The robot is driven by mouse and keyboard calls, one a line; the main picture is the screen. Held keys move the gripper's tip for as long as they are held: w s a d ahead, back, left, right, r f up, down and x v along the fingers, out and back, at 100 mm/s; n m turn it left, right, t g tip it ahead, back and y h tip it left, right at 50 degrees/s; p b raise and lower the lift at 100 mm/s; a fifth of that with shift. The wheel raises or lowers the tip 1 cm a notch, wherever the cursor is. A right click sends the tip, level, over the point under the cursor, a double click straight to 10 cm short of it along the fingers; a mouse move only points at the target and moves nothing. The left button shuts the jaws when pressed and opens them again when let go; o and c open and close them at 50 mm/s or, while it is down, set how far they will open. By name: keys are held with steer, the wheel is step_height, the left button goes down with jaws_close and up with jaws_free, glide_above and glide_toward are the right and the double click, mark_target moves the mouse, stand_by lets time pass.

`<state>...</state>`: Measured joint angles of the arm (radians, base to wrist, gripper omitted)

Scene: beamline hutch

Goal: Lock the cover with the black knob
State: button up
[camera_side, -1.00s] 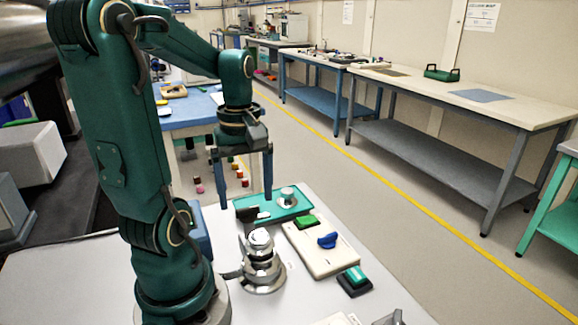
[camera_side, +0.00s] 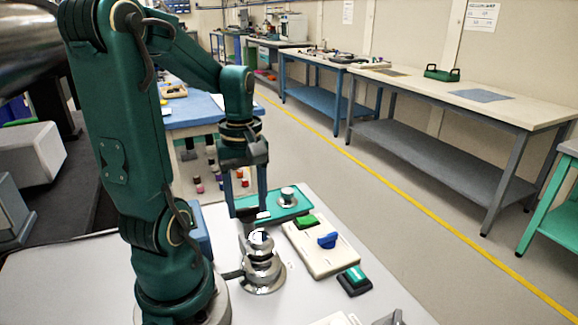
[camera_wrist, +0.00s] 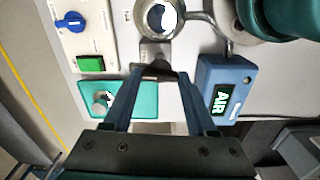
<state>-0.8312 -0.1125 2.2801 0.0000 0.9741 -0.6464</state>
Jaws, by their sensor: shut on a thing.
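My gripper (camera_side: 246,208) has its fingers pointing down at the black knob (camera_side: 246,213) and is shut on it. In the wrist view the fingertips (camera_wrist: 158,73) close around the dark knob (camera_wrist: 154,69), which they partly hide. The knob stands just behind the shiny metal fixture (camera_side: 262,268) in the side view. The fixture has a stepped round top, and its round metal part shows in the wrist view (camera_wrist: 143,22). I cannot tell the cover apart from the rest of the fixture, nor whether it is locked.
A teal tray (camera_side: 271,216) with a small metal piece lies behind the knob. A cream panel (camera_side: 318,262) with a green button and blue knob is to the right. A black-and-green box (camera_side: 354,280) sits in front of it. A blue AIR box (camera_wrist: 222,88) is close to my fingers.

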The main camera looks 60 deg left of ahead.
steer(key=m, duration=0.3)
steer(key=shift+m, duration=0.4)
steer(key=m, duration=0.4)
steer(key=shift+m, duration=0.3)
steer(key=m, duration=0.3)
steer(key=shift+m, duration=2.1)
steer(key=o, duration=1.4)
steer(key=shift+c, duration=0.2)
